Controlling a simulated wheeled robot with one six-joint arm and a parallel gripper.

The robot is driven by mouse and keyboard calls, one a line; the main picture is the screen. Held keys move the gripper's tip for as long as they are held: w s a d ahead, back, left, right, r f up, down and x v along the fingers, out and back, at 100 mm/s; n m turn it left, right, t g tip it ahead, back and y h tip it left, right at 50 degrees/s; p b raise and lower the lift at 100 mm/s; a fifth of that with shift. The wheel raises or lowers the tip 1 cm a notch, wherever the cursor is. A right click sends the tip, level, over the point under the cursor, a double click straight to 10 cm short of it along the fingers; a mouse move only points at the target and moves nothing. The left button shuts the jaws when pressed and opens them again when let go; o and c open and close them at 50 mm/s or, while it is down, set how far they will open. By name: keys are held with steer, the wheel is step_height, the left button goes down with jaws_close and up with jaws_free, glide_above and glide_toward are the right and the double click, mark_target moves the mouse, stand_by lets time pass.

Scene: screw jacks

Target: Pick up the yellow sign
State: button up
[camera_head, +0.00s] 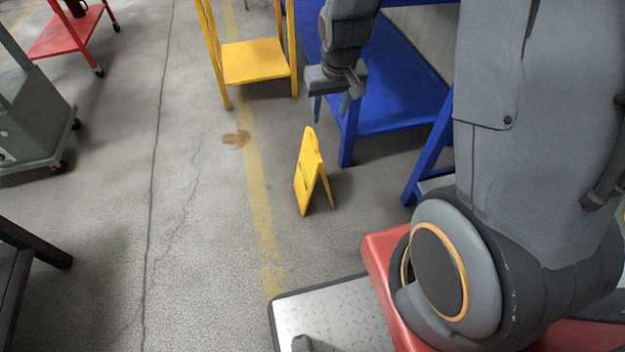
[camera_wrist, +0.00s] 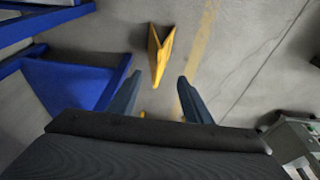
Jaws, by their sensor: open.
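The yellow sign (camera_head: 310,172) is a folding A-frame standing upright on the concrete floor, its legs spread. In the head view my gripper (camera_head: 331,108) is above and beyond the sign, pointing down, with its fingers apart. The wrist view shows the sign (camera_wrist: 160,52) from above, ahead of my fingertips and slightly left of the middle between them. My gripper (camera_wrist: 158,92) is open there with nothing between the fingers. The sign and the fingers look apart.
A blue table or shelf (camera_head: 395,100) stands right beside my gripper. A yellow frame stand (camera_head: 254,62) is behind. A red cart (camera_head: 70,35) and a grey machine (camera_head: 30,115) are at left. The floor left of the sign is mostly clear, with a faded yellow line (camera_head: 258,200).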

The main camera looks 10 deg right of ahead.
steer(key=t+b, duration=0.2)
steer(key=b, duration=0.8)
glide_toward(313, 146)
steer(key=shift+w+d+f, duration=0.35)
steer(key=shift+w, duration=0.15)
steer(key=b+x, duration=0.3)
steer(key=x, duration=0.5)
steer(key=shift+a+f, duration=0.15)
steer(key=shift+a, duration=0.05)
jaws_close()
